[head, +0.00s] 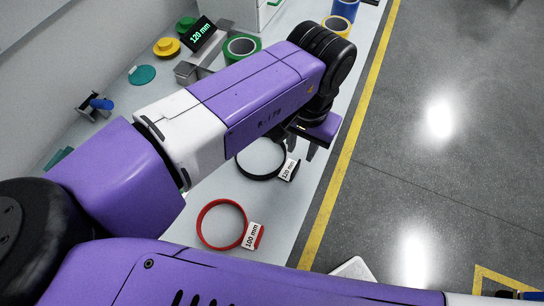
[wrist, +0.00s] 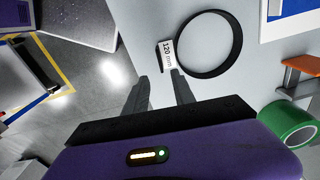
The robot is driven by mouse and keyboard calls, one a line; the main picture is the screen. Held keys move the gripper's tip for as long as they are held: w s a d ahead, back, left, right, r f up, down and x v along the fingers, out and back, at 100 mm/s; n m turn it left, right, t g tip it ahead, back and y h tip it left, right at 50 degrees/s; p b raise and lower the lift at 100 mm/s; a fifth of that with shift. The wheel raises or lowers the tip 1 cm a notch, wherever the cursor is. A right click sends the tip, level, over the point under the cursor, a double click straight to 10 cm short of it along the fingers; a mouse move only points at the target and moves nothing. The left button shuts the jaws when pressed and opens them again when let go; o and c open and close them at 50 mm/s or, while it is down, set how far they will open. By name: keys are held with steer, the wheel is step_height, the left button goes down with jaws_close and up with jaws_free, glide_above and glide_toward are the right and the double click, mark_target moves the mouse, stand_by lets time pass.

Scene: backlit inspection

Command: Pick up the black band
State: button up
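The black band (head: 250,176) is a thin ring lying on the pale bench, with a white "120 mm" tag (head: 289,169) at its right side. My arm hides part of its far edge in the head view. In the wrist view the whole band (wrist: 237,42) shows at upper right, its tag (wrist: 168,56) on the left side, just beyond my fingertips. My gripper (wrist: 160,76) is open, with empty space between its two fingers. The gripper (head: 299,147) is partly hidden by my arm in the head view, near the tag. I cannot tell its height.
A red band (head: 200,224) tagged "100 mm" lies nearer on the bench. A green tape roll (head: 242,38) and a "120 mm" display (head: 199,33) stand farther back. A yellow line (head: 350,145) runs along the bench's right side, with open grey floor beyond.

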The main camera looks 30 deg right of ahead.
mark_target(296, 167)
steer(key=shift+s+a+f, duration=0.1)
steer(key=shift+a+f, duration=0.05)
steer(key=shift+a, duration=0.35)
steer(key=shift+f, duration=0.4)
steer(key=shift+s+d+f+p, duration=0.1)
steer(key=shift+f+p, duration=0.5)
steer(key=shift+f, duration=2.75)
jaws_close()
